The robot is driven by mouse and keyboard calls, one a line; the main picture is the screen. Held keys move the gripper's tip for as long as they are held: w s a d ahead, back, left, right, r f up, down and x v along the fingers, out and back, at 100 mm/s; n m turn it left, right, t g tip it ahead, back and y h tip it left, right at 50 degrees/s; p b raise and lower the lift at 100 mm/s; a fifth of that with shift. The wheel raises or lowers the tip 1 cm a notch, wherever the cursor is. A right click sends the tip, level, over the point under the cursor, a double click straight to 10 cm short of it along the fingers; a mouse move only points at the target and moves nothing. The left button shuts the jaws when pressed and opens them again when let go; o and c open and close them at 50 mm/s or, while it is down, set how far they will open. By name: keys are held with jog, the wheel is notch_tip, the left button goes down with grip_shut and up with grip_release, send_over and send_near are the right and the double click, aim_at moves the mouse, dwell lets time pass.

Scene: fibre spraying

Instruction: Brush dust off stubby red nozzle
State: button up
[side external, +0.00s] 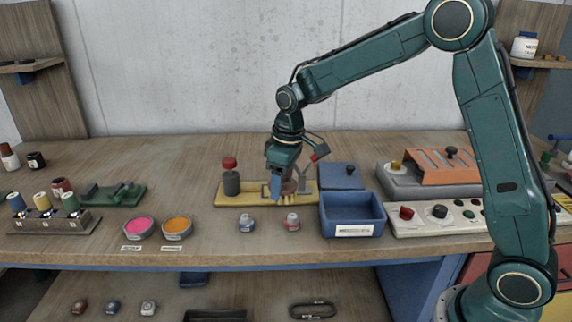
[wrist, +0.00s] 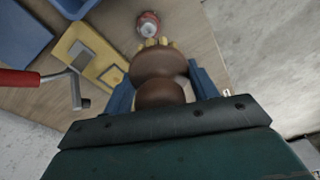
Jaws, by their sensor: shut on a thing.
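The stubby red nozzle (side external: 292,222) has a pale top and stands on the bench front, right of a blue nozzle (side external: 246,223). In the wrist view the red nozzle (wrist: 149,22) shows just beyond the bristle tips. My gripper (side external: 283,187) is shut on a brush with a rounded brown handle (wrist: 160,65) and pale yellow bristles (wrist: 157,43). The bristles (side external: 289,198) hang over the yellow tray's front edge, behind and above the red nozzle. I cannot tell whether bristles touch it; they look apart in the side view.
The yellow tray (side external: 235,198) holds a dark red-capped bottle (side external: 231,178). A blue bin (side external: 352,224) stands close right of the red nozzle. Pink (side external: 139,228) and orange (side external: 177,227) dishes are left. A red-handled tool (wrist: 22,79) shows beside the gripper. The front bench edge is clear.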

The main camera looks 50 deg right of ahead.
jog(key=shift+r, duration=0.1)
jog(key=shift+r, duration=1.45)
jog(key=shift+w+a+r, duration=0.1)
jog(key=shift+w+a, duration=0.15)
jog(key=shift+w, duration=0.15)
jog(key=w+a+r, duration=0.7)
jog(key=w+a, duration=0.4)
jog(key=a, duration=0.2)
jog(key=shift+r+m, duration=0.15)
jog(key=shift+m, duration=0.25)
notch_tip(320, 180, down, 14)
